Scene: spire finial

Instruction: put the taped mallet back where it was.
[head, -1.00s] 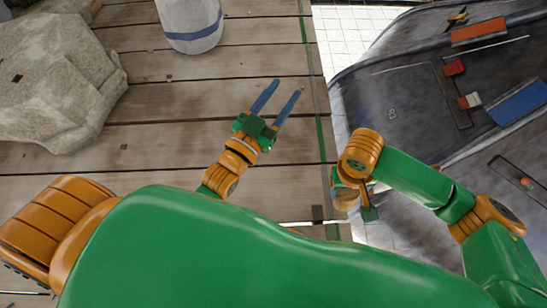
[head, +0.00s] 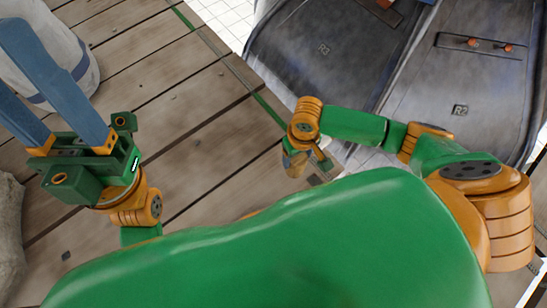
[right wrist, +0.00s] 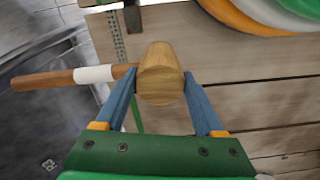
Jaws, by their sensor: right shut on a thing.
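The taped mallet (right wrist: 160,80) has a pale wooden head and a brown handle with a white tape band (right wrist: 95,74), pointing left in the right wrist view. My right gripper (right wrist: 160,86) is shut on the mallet's head, with one blue finger on each side. In the head view a tan piece of the mallet (head: 294,164) shows beneath my right wrist; the right fingers are mostly hidden there.
Dark grey padded panels (head: 380,55) marked R2 and R3 lie at upper right; one has a dark strip with two orange pegs (head: 475,42). Wooden planks (head: 200,110) with a green edge strip are mostly clear. A pale bucket (head: 85,75) and a rock (head: 8,235) stand left.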

